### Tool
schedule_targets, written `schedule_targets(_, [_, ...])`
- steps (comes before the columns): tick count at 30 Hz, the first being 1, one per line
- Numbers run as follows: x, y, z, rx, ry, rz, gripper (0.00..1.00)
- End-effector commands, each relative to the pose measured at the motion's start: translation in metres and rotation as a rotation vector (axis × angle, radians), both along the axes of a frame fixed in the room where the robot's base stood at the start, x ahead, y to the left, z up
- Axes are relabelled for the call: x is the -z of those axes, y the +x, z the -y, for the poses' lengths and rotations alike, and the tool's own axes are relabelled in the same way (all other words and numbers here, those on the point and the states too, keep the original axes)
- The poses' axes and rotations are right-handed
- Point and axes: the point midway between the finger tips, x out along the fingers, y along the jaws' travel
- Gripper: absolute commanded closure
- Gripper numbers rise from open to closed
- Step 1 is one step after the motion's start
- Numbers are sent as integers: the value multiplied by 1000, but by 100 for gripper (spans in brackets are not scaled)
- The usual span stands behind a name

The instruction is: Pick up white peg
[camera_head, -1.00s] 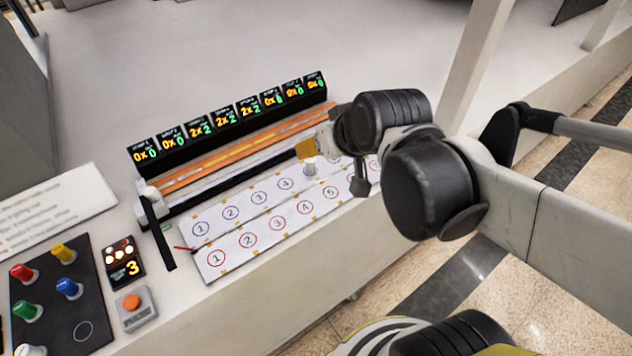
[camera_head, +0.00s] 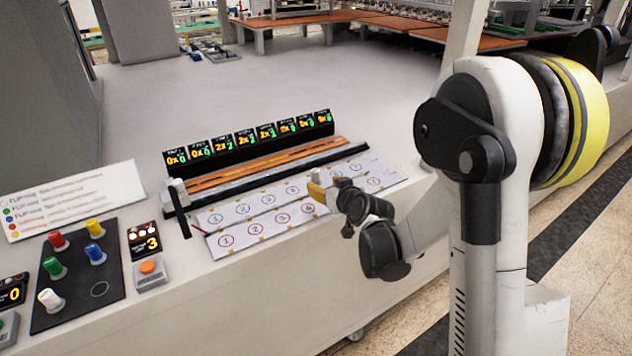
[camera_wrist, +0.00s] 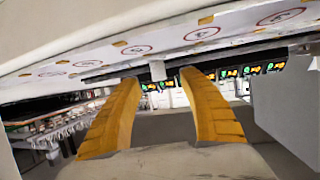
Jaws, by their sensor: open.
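A small whitish peg (camera_head: 315,175) stands on the numbered white board (camera_head: 222,240), by the upper row of circles. My gripper (camera_head: 319,191), with yellow-orange fingers, is beside it, low over the board, and partly hides it. In the wrist view my two fingers (camera_wrist: 160,78) are spread apart, and a pale grey peg (camera_wrist: 157,70) shows in the gap near the fingertips. Contact cannot be told. Another white peg (camera_head: 50,300) stands on the dark pad (camera_head: 75,318) at the left, far from my gripper.
Red (camera_head: 58,241), yellow (camera_head: 95,229), green (camera_head: 54,267) and blue (camera_head: 95,254) pegs stand on the pad. A row of small displays (camera_head: 248,142) and orange-brown rails (camera_head: 260,163) lie behind the board. An orange button (camera_head: 148,267) is near the pad.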

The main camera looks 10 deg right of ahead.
Motion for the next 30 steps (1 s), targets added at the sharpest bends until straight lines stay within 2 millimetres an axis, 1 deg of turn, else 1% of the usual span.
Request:
schedule_targets(1, [6,9,-2,-1,-1,0,50])
schedule_targets(3, [10,20,-3,-2,-2,-1,50])
schedule_targets(8, [16,37,-5,0,0,-1,50])
schedule_targets(16, [25,77,-6,-1,-2,-1,50])
schedule_targets(20, [26,84,-7,0,-1,-1,50])
schedule_targets(26, [25,85,-7,0,-1,-1,50])
schedule_targets(29, [25,84,-7,0,-1,-1,79])
schedule_targets(30, [25,84,-7,0,-1,-1,91])
